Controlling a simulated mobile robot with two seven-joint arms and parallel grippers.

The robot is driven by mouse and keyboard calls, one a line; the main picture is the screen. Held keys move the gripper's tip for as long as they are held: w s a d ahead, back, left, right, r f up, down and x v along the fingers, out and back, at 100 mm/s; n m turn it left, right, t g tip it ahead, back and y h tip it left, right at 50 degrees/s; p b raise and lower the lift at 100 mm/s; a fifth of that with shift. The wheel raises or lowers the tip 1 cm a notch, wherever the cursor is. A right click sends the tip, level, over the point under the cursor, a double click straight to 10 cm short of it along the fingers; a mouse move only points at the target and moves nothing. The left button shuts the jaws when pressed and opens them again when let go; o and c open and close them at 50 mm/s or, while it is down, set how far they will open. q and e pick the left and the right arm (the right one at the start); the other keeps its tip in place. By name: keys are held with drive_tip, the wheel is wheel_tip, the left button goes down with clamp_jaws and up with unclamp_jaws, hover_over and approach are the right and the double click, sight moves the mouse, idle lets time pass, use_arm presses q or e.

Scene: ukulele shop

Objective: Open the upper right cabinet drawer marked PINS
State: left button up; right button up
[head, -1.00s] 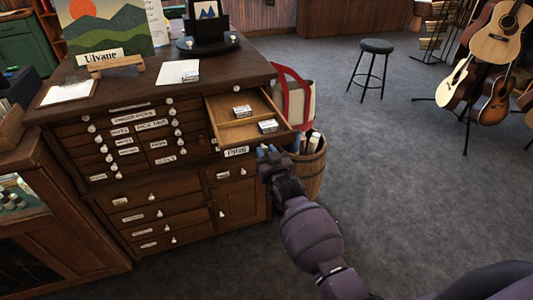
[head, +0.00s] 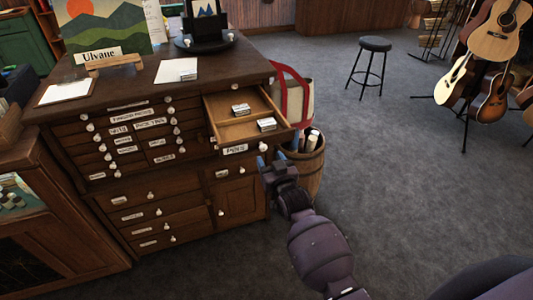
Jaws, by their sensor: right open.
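The PINS drawer (head: 234,150) is at the upper right of the brown wooden cabinet (head: 150,185). It stands pulled well out, and its inside shows a divider and two small labelled boxes, one box (head: 241,109) behind and one box (head: 267,124) in front. Its round white knob (head: 263,147) shows at the right end of its front. My right gripper (head: 270,163) is open and empty, just below and in front of the knob, apparently apart from it. My left gripper is not in view.
A wooden barrel (head: 310,170) with rolled items stands right of the cabinet, close behind my right gripper. A red-trimmed bag (head: 300,95) is behind it. A stool (head: 374,60) and guitars (head: 490,95) stand farther off.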

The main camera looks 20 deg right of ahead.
drive_tip(key=s, duration=0.6)
drive_tip(key=shift+s, duration=0.15)
drive_tip(key=shift+d+f, duration=0.1)
idle(0.3)
drive_tip(key=s+d+f+g, duration=0.3)
drive_tip(key=s+f, duration=0.2)
drive_tip(key=s, duration=0.7)
drive_tip(key=s+d+f+g, duration=0.3)
drive_tip(key=s+f, duration=0.3)
drive_tip(key=s, duration=0.5)
drive_tip(key=shift+s+d+n+h, duration=0.3)
drive_tip(key=shift+s+d+h, duration=0.1)
drive_tip(key=shift+d, duration=0.1)
